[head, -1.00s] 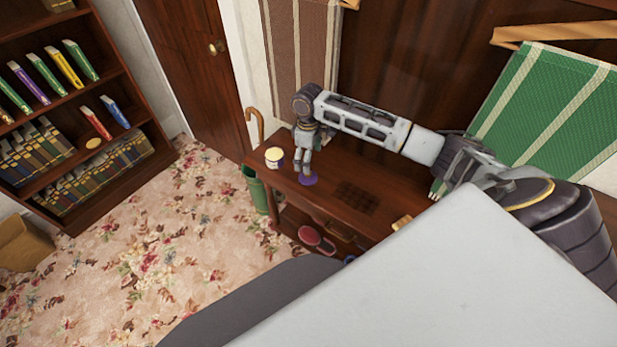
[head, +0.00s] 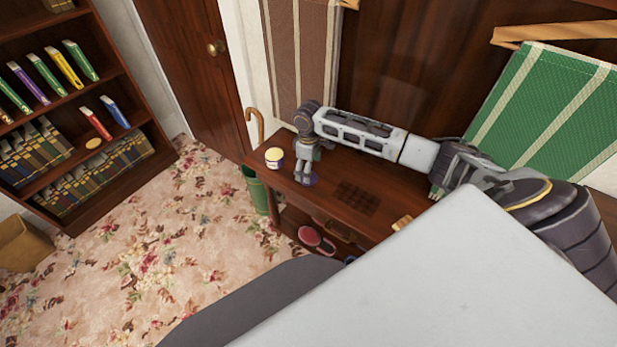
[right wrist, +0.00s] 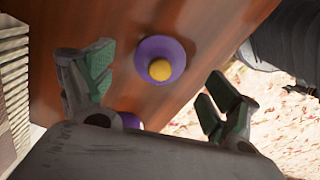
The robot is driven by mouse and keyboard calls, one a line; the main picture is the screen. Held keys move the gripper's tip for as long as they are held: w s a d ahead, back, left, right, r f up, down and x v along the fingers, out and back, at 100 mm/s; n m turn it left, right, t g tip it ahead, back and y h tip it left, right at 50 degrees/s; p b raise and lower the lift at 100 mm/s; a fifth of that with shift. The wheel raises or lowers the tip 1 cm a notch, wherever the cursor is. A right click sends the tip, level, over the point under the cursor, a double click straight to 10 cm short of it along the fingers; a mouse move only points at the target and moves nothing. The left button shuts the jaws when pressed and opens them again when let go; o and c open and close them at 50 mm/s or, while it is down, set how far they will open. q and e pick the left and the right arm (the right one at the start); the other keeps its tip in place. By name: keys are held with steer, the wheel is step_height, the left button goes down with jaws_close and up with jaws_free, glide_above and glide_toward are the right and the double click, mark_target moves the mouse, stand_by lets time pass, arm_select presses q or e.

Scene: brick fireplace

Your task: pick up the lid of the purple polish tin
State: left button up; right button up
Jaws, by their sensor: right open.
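The purple lid (right wrist: 143,49) with a yellow knob (right wrist: 160,70) lies on the dark wooden table, beyond and between my fingertips in the right wrist view. In the head view the lid (head: 315,179) shows only as a purple edge behind my right gripper (head: 303,180). My right gripper (right wrist: 155,90) is open and empty, pointing down above the table; I cannot tell how far its tips are from the lid. The tin (head: 274,158), cream with a dark purple band, stands left of the gripper. A purple and white thing (right wrist: 130,120), partly hidden by the gripper body, may be this tin.
The table (head: 385,185) has a dark checkered patch (head: 356,197) right of the gripper. A cane (head: 257,125) and a green bin (head: 258,192) stand at its left end. Red-soled shoes (head: 316,239) sit below. A bookshelf (head: 80,130) stands at left.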

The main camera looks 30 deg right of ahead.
steer(key=shift+f, duration=1.65)
arm_select(q)
steer(key=shift+w+d, duration=0.1)
steer(key=shift+d, duration=0.5)
steer(key=shift+a, duration=0.15)
